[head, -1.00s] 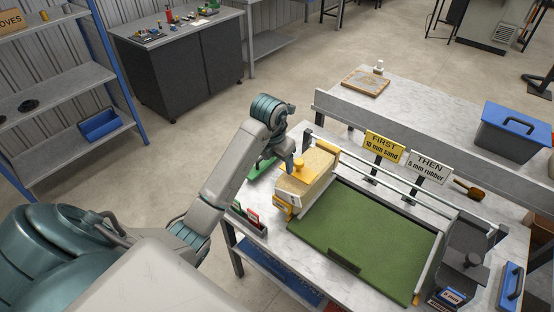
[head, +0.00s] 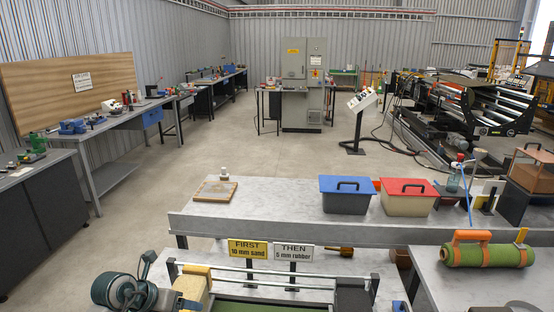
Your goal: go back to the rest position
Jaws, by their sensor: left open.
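My left arm's teal wrist (head: 122,290) comes in at the bottom left of the head view. My left gripper (head: 182,302) is low in the picture, close to the yellow-and-tan box (head: 194,286) at the left end of the turf frame. It is open, and its fingertips are partly cut off by the lower edge, so I cannot tell whether they touch the box. The green turf (head: 250,308) shows only as a thin strip at the bottom. My right gripper is not in view.
Two signs, FIRST 10 mm sand (head: 249,249) and THEN 5 mm rubber (head: 294,252), stand behind the frame's rail. A blue-lidded bin (head: 345,202), a red-lidded bin (head: 408,204) and a wooden board (head: 215,191) stand on the back table. A green roll (head: 487,254) lies at right.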

